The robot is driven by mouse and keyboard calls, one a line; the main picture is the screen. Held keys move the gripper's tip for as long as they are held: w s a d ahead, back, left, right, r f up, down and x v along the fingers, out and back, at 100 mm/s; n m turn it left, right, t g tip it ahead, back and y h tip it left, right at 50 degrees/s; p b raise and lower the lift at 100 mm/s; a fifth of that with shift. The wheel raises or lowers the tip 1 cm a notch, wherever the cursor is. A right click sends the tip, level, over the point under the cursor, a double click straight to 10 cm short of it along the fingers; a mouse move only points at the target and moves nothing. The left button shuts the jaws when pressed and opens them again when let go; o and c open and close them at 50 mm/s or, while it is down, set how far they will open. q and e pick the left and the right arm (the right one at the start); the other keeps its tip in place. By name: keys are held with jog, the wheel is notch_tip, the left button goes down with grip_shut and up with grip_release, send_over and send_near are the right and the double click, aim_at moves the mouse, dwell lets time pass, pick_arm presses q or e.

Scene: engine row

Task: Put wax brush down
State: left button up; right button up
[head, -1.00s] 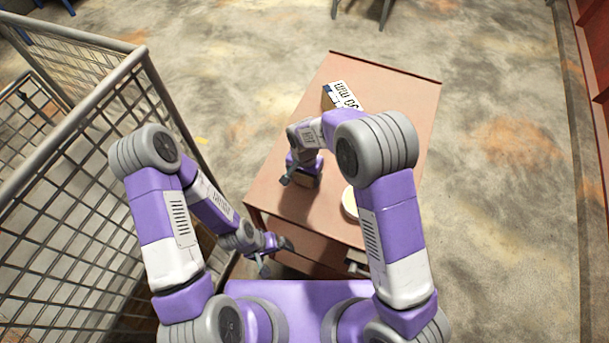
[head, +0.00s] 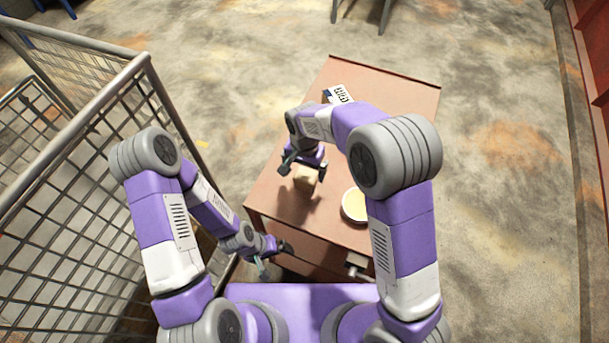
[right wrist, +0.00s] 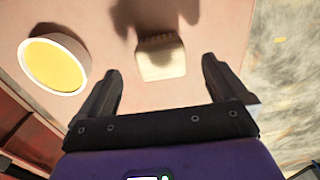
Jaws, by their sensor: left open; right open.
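The wax brush (head: 306,179) is a small pale wooden block on the reddish-brown table (head: 385,90), near its left edge. In the right wrist view the brush (right wrist: 161,62) shows a pale body with a darker band at its far end. My right gripper (head: 304,169) is over the brush, open and empty. In the right wrist view its two fingers are spread wide, with the brush beyond and between them, apart from both. My left gripper (head: 275,260) is open and empty beside the table's near left corner.
A round pale tin with yellow contents (head: 354,205) stands right of the brush; the right wrist view shows it at left (right wrist: 54,65). A licence plate (head: 338,94) lies farther back. A metal mesh cage (head: 75,150) stands left. The table's far right is clear.

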aim_at(304, 177)
notch_tip(304, 177, up, 5)
dwell(0.7)
